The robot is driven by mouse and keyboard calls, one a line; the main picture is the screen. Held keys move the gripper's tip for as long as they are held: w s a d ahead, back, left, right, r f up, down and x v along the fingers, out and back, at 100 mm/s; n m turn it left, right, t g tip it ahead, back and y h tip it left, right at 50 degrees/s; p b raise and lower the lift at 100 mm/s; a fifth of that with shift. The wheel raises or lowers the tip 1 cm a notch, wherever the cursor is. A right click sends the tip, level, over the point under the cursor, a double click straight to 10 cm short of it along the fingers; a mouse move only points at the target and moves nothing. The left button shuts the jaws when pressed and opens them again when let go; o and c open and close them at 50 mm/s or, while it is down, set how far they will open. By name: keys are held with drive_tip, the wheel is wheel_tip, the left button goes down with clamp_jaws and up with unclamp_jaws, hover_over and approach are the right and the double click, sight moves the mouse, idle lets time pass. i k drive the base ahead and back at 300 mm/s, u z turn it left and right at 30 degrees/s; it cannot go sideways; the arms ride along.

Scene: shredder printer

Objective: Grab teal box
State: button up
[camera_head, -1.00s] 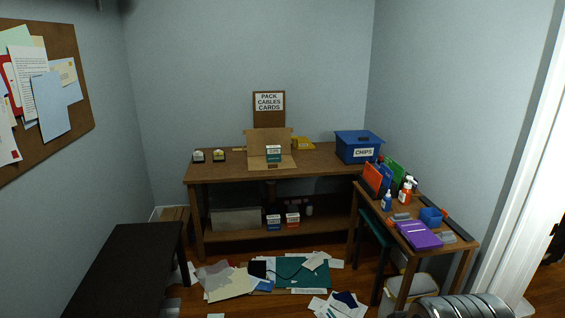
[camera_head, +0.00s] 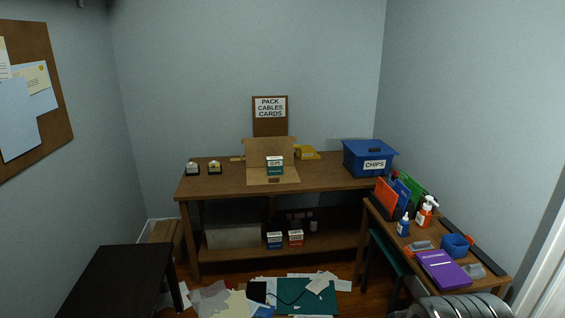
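A small teal box (camera_head: 275,170) with a white top part stands upright on the wooden table at the back. It is in or just in front of an open cardboard box (camera_head: 270,149), and I cannot tell which. Part of my arm (camera_head: 462,306) shows at the bottom right edge. My gripper is out of view.
The back table (camera_head: 220,186) also holds a blue CHIPS bin (camera_head: 369,157) and two small items at left. A dark table (camera_head: 118,276) stands front left. A cluttered side table (camera_head: 417,236) is at right. Papers (camera_head: 222,301) litter the floor.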

sight(274, 164)
drive_tip(key=u, duration=0.25)
drive_tip(key=i, duration=2.1)
drive_tip(key=u, duration=0.75)
drive_tip(key=i, duration=1.75)
drive_tip(key=u, duration=0.3)
